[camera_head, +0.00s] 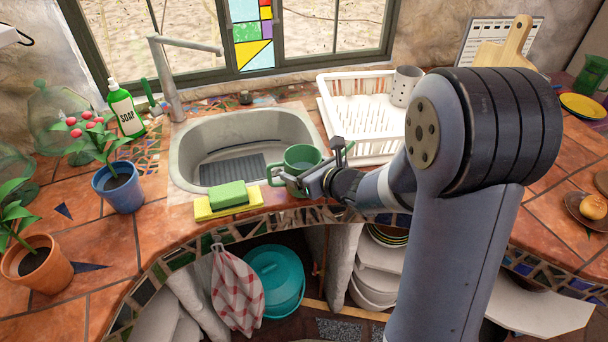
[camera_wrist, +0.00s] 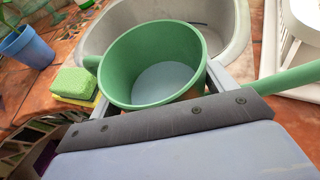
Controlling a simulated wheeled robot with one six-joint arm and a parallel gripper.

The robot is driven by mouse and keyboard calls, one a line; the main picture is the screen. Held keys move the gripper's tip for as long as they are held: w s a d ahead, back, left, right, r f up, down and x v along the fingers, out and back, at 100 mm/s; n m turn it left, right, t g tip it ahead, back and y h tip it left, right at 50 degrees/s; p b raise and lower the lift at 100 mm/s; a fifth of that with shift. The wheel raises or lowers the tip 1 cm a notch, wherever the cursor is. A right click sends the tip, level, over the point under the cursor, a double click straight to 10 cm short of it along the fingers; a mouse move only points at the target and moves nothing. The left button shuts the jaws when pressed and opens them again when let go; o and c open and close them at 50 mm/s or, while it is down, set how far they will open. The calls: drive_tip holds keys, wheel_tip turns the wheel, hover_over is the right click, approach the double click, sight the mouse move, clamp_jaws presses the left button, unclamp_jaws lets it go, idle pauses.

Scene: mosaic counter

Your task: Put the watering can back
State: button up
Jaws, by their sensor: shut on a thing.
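The green watering can (camera_head: 301,155) is at the front right rim of the sink, upright and open at the top. In the wrist view, the can (camera_wrist: 118,62) shows a pale bottom or water inside, I cannot tell which. A green part sticks out at its left and a longer green one at its right. My gripper (camera_head: 316,180) is shut on the can from the front right; in the wrist view its fingers (camera_wrist: 160,92) lie at either side of the body. I cannot tell whether the can touches the counter.
A sink (camera_head: 184,150) lies behind the can. A green sponge (camera_head: 228,194) on a yellow cloth (camera_head: 205,212) is close at its left. A white dish rack (camera_head: 345,125) stands behind right. Potted plants (camera_head: 119,190) and a soap bottle (camera_head: 126,112) stand at the left.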

drive_tip(key=shift+f, duration=0.7)
drive_tip(key=shift+f, duration=0.15)
drive_tip(key=o, duration=1.5)
drive_tip(key=v, duration=1.2)
